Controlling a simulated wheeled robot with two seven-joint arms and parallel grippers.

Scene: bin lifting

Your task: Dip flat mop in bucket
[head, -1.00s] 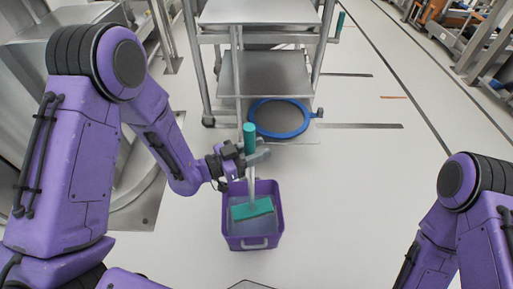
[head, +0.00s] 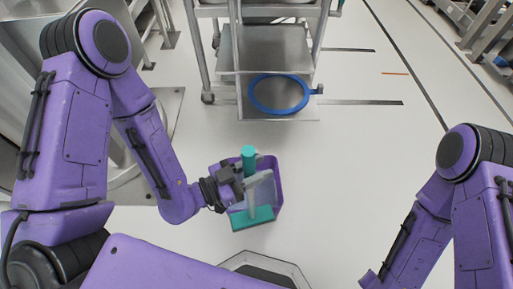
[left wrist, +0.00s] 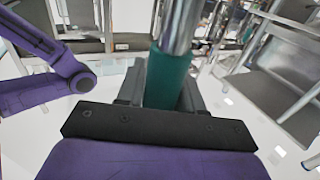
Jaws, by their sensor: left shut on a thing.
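The flat mop has a teal grip (head: 248,155), a pale pole and a flat teal head (head: 252,218). My left gripper (head: 252,178) is shut on the mop near its teal grip. In the left wrist view the teal grip (left wrist: 168,80) stands between the fingers, with a shiny metal pole above it. The purple bucket (head: 279,188) stands on the floor beyond and below the gripper. The mop head overlaps the bucket's near side and hides its near wall; its exact height over the rim cannot be told. My right gripper is out of view.
A metal cart (head: 270,50) with shelves stands beyond the bucket, with a blue ring (head: 279,94) on its lowest shelf. Steel equipment (head: 150,120) is at the left. The floor (head: 360,160) to the right of the bucket is clear.

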